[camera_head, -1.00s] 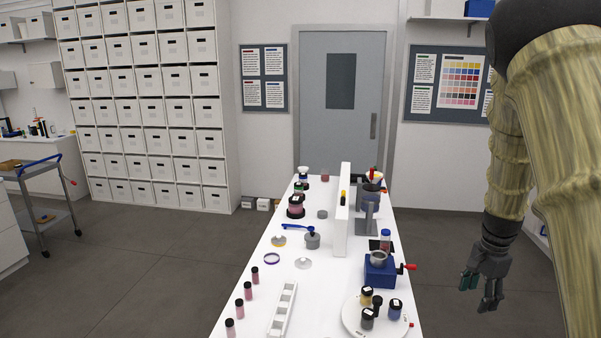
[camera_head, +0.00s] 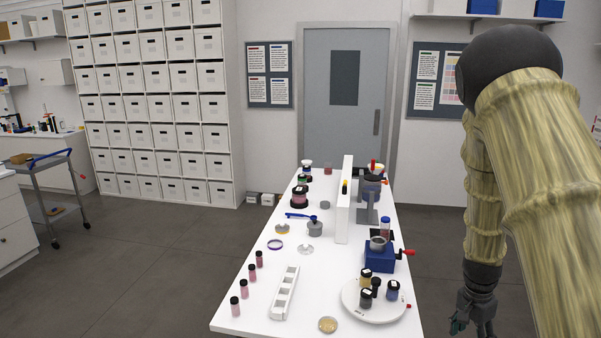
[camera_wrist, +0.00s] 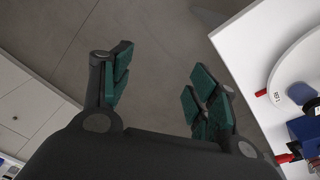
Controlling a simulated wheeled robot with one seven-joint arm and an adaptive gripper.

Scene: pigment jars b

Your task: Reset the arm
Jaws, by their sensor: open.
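My gripper (camera_head: 472,322) hangs low at the right of the head view, beside the right edge of the white table (camera_head: 233,300) and apart from it. In the wrist view my gripper (camera_wrist: 160,85) is open, with its green-padded fingers spread and only grey floor between them. The arm above it has a yellowish streaked cover. In the head view the lower part of the gripper is close to the bottom edge of the picture.
On the table are a white turntable (camera_head: 352,310) with several jars, a blue grinder (camera_head: 379,258), a white slotted rack (camera_head: 279,305), several pink vials and a white upright divider (camera_head: 343,215). A grey cart (camera_head: 60,195) stands left. Floor between cart and table is clear.

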